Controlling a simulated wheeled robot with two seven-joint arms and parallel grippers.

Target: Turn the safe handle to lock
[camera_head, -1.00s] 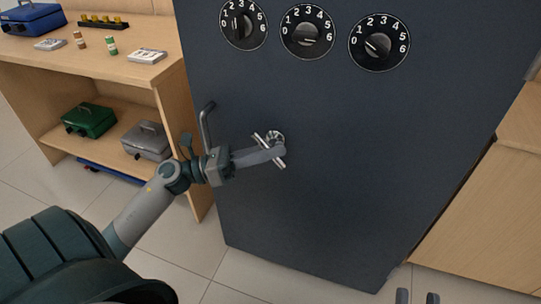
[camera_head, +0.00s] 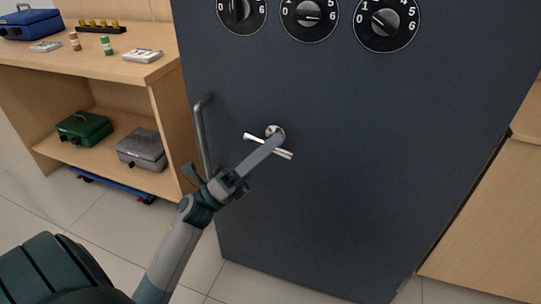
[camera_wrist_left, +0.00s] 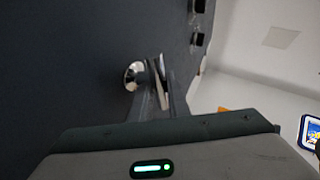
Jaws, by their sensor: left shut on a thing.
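The safe (camera_head: 330,190) is a large dark grey-blue box whose front fills the middle of the head view. Its silver crossbar handle (camera_head: 283,153) sits on a round hub below the dials, the bar slanting down to the right. My left gripper (camera_head: 272,143) reaches up from the lower left, its fingers shut on the handle near the hub. The left wrist view shows the handle (camera_wrist_left: 163,80) between the fingers, beside the round hub (camera_wrist_left: 133,76). The fingers partly hide the bar. My right gripper does not show in the current frames.
Three numbered dials (camera_head: 310,16) run along the safe's upper front. A vertical pull bar (camera_head: 202,135) stands left of the handle, close to my left wrist. A wooden shelf (camera_head: 110,72) with cash boxes stands at left; a wooden cabinet (camera_head: 490,225) is at right.

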